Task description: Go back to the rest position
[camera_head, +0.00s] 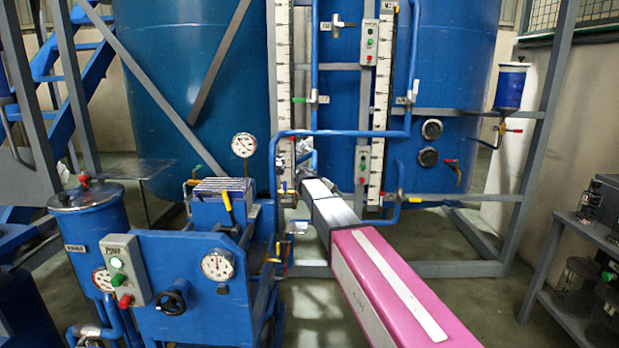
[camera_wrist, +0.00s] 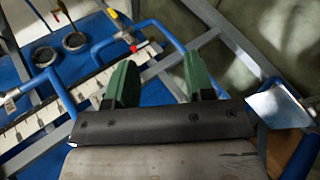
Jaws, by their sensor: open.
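My gripper (camera_wrist: 162,85) shows in the wrist view with its two green fingers apart and nothing between them. Beyond the fingers lie blue pipes, grey frame bars and a white level scale (camera_wrist: 95,88); I cannot tell how far off they are. In the head view my pink and grey arm reaches forward from the lower right toward the piping in front of the blue tanks. The gripper itself cannot be made out there.
Large blue tanks (camera_head: 400,90) stand behind a grey frame. A blue pump unit (camera_head: 195,275) with gauges and a button box (camera_head: 126,270) stands left of my arm. A shelf (camera_head: 560,300) with dark equipment is at right. Open floor (camera_head: 480,300) lies between arm and shelf.

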